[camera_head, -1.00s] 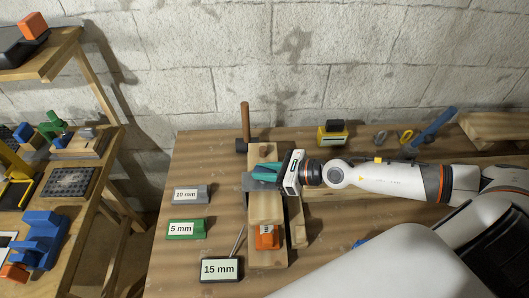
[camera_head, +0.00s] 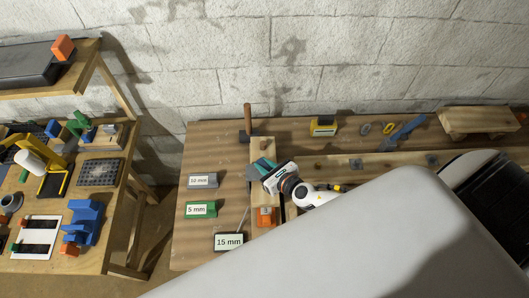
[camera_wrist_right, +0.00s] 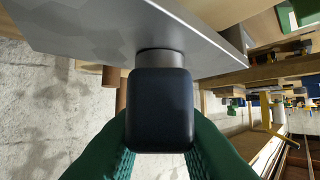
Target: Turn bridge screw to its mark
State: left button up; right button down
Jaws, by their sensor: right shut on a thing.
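My right gripper (camera_head: 262,167) has teal-green fingers and points up and left over the wooden piece in the middle of the bench. A short grey shank joins this head to a broad grey metal plate (camera_wrist_right: 120,30). In the head view the screw is hidden by my gripper. I cannot make out a mark in either view. My left gripper is not in view.
Labelled blocks reading 5 mm (camera_head: 200,209) and 15 mm (camera_head: 228,241) stand left of the wooden piece, with a grey block (camera_head: 203,180) behind. An orange block (camera_head: 266,217) sits at its near end. A hammer (camera_head: 247,122) stands behind. Cluttered shelves are at left.

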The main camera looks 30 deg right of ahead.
jog(key=shift+w+r+m+h, duration=0.15)
jog(key=shift+m+h, duration=0.45)
jog(key=shift+h, duration=0.1)
jog(key=m+h, duration=0.3)
jog(key=h, duration=0.1)
jog(key=shift+m+g+h, duration=0.5)
jog(key=shift+m+h, duration=1.1)
jog(key=c, duration=1.2)
grip_release()
jog(key=shift+c, duration=0.2)
